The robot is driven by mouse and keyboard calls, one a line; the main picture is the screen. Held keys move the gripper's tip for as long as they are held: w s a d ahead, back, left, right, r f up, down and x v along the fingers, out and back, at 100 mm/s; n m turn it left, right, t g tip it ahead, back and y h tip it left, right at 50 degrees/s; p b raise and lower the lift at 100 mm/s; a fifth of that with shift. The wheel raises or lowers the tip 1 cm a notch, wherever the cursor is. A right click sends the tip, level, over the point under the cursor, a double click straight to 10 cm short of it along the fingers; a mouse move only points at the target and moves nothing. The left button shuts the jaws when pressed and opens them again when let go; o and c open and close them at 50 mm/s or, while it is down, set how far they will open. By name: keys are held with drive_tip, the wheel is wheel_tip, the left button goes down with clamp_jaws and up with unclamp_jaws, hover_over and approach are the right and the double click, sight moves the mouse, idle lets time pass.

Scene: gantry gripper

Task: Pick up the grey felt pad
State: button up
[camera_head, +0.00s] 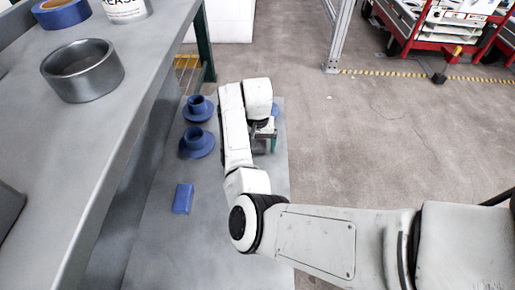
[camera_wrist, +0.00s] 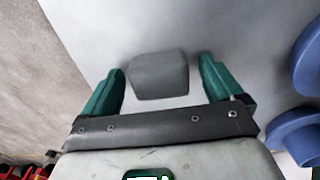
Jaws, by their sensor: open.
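The grey felt pad (camera_wrist: 158,76) is a small dark grey rounded block lying on the light grey surface (camera_wrist: 190,30). In the wrist view it sits between and slightly beyond the two green fingers of my gripper (camera_wrist: 162,68), with a gap on each side. The fingers are apart and hold nothing. In the head view my gripper (camera_head: 264,140) hangs low over the grey surface near its right edge. The pad cannot be made out there, where my arm and gripper cover the view.
Two blue flanged parts (camera_head: 197,108) (camera_head: 196,144) stand left of my gripper; they show at the right of the wrist view (camera_wrist: 300,138). A blue block (camera_head: 183,198) lies nearer. A higher bench (camera_head: 120,120) at left carries a metal ring (camera_head: 82,72). Open floor (camera_head: 370,150) lies right.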

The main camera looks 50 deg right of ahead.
sight(257, 142)
drive_tip(key=shift+r, duration=0.1)
drive_tip(key=c, duration=1)
drive_tip(key=shift+c, duration=0.2)
drive_tip(key=shift+r, duration=0.5)
wheel_tip(257, 142, up, 2)
drive_tip(key=shift+r+p, duration=0.2)
drive_tip(key=shift+p, duration=0.6)
drive_tip(key=s+a+r+p, duration=0.3)
drive_tip(key=s+r+p, duration=0.4)
drive_tip(key=s, duration=0.6)
drive_tip(key=shift+s+r, duration=0.35)
drive_tip(key=shift+r, duration=0.95)
